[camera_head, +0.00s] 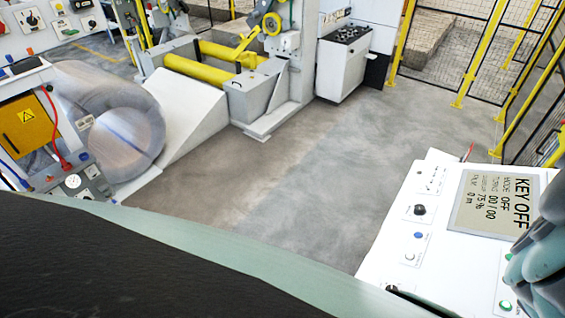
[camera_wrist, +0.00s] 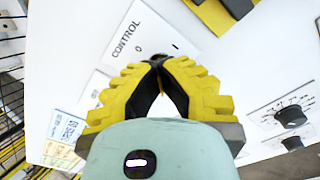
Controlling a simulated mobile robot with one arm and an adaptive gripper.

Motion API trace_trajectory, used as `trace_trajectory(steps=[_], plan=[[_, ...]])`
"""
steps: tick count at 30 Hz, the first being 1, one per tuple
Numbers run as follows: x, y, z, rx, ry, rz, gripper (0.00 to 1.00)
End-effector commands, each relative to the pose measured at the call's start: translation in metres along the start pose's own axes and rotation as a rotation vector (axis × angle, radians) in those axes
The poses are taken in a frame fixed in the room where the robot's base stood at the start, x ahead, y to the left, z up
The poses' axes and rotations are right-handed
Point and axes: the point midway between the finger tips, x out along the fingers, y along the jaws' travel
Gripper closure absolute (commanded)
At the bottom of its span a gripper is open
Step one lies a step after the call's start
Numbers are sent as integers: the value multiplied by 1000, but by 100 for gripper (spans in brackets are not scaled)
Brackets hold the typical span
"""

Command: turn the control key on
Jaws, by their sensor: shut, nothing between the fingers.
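The wrist view shows a white plate marked CONTROL (camera_wrist: 140,30), with a 0 and a single stroke beside it. My gripper (camera_wrist: 158,62) is directly in front of this plate, its yellow fingertips together and nothing held between them. The control key itself is not visible; the fingers cover the area below the marks. Whether the fingertips touch anything I cannot tell. In the head view the white console (camera_head: 385,240) stands at right, and its display (camera_head: 490,203) reads KEY OFF, with 00/00, 75% and 0 m below. My teal arm covers the console's right edge.
A black dial (camera_wrist: 290,117) is right of my fingers in the wrist view. The console also carries a black knob (camera_head: 419,210) and a green button (camera_head: 505,305). Grey floor between is clear.

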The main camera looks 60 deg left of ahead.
Motion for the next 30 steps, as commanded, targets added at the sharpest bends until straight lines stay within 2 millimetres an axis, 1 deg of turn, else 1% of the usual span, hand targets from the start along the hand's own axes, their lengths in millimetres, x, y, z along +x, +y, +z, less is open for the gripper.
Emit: trace_trajectory(steps=[18,24,30], plan=[[6,-2,-3,566,4,25,100],[6,-3,-3,704,4,25,100],[4,-3,-3,794,5,25,100]])
